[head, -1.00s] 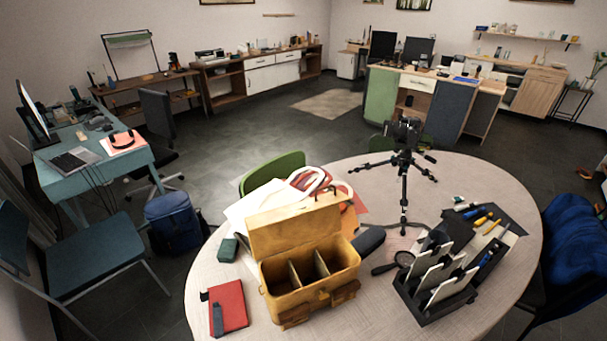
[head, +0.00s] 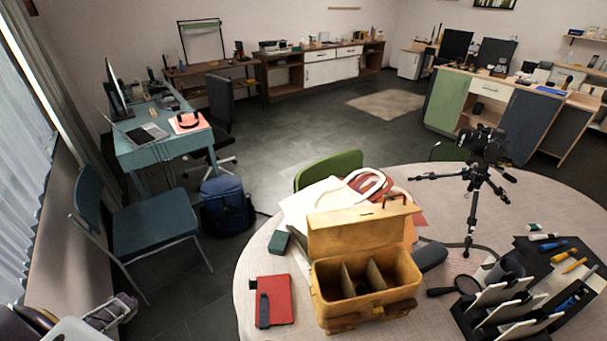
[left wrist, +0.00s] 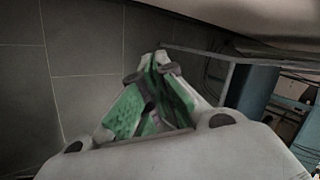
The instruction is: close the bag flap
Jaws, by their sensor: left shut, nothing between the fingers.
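The tan bag (head: 325,312) stands upright on the round table in the head view. Its flap (head: 362,230) is raised behind the opening, with a dark handle at its top right. Two dividers show inside, and the compartments look empty. My left gripper (head: 128,306) is low at the left of the head view, well left of the bag and apart from it. In the left wrist view the fingers (left wrist: 160,62) are shut with nothing between them, above grey floor tiles. My right gripper is not in view.
The round table (head: 258,262) also holds a red notebook (head: 280,298) left of the bag, a black tripod (head: 472,205) behind right, a magnifier (head: 465,286) and a dark organizer (head: 505,310) at right. A blue chair (head: 155,222) stands between my left gripper and the desk.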

